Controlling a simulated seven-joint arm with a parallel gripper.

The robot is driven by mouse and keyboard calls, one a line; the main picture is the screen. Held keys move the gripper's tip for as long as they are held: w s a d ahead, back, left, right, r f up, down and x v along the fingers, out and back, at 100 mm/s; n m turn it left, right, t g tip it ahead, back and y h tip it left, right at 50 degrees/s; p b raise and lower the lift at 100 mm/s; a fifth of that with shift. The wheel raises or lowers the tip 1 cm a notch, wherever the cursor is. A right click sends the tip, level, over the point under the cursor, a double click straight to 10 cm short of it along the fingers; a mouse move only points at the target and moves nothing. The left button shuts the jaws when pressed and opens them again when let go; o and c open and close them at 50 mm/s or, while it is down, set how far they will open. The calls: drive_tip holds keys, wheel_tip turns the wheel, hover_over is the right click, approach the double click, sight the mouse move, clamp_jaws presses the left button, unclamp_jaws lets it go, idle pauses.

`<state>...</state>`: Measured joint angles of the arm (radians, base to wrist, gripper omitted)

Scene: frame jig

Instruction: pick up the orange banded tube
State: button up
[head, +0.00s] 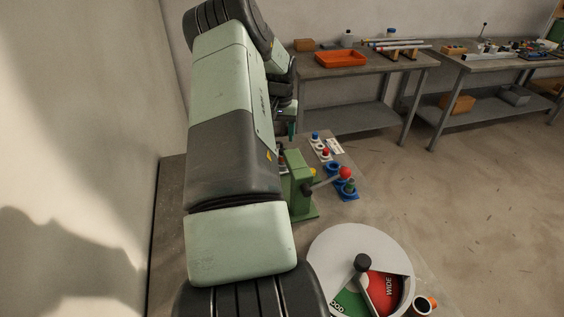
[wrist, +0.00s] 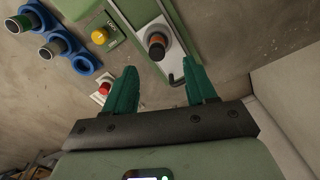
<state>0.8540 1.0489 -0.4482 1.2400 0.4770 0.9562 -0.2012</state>
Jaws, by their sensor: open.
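In the wrist view, a dark tube with an orange-brown band (wrist: 157,43) stands in a round seat on a pale metal plate, set in a green fixture (wrist: 140,18). My gripper (wrist: 160,66) is open, with its two green fingers apart and nothing between them. The tube lies just beyond the fingertips, roughly midway between them; the fingers do not appear to touch it. In the head view, one green finger of my gripper (head: 291,130) shows behind my arm.
The fixture (head: 299,182) has a lever with a red ball (head: 345,172). Blue holders (wrist: 83,65) with darker tubes stand beside it, near a red button (wrist: 104,89). A round dial (head: 335,240) sits in front. An orange tray (head: 341,59) is on the back table.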

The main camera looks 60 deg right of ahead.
sight(282, 150)
drive_tip(key=f, duration=0.7)
drive_tip(key=shift+s+d+f, duration=0.1)
drive_tip(key=shift+s+d, duration=0.05)
drive_tip(key=shift+s, duration=0.1)
drive_tip(key=shift+c, duration=0.3)
clamp_jaws()
